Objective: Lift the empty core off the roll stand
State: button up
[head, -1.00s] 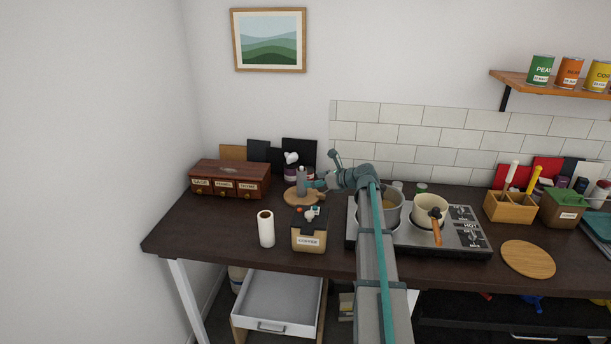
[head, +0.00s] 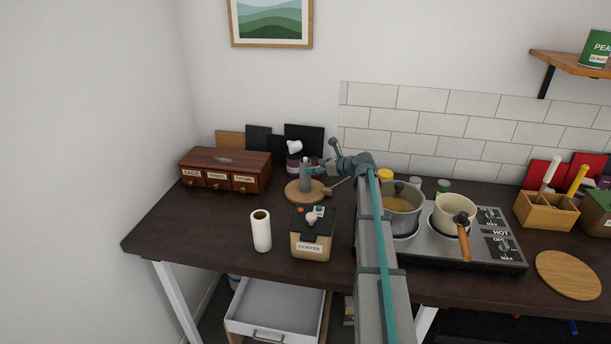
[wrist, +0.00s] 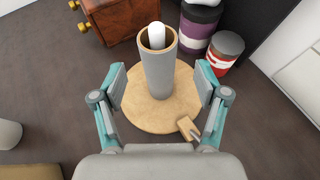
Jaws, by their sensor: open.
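The empty core (wrist: 158,74) is a grey tube standing upright on the roll stand. A white rounded post tip shows inside its open top. The stand's round wooden base (wrist: 140,117) lies flat on the counter. In the head view the core (head: 306,180) and the base (head: 293,195) are at the back left of the counter. My gripper (wrist: 159,79) is open, with one finger on each side of the core and a visible gap on both sides. In the head view my gripper partly overlaps the core's right side.
A purple-banded jar (wrist: 199,27) and a red-banded jar (wrist: 225,48) stand close behind the base. A wooden drawer box (head: 223,171) is to the left. A white paper roll (head: 261,232) and coffee box (head: 311,242) stand in front. The hob (head: 470,250) is right.

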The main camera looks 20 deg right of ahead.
aim_at(305, 175)
jog(key=p+x, duration=0.2)
jog(key=x, duration=0.4)
jog(key=shift+f, duration=0.2)
jog(key=shift+s+a, duration=0.1)
jog(key=c, duration=0.9)
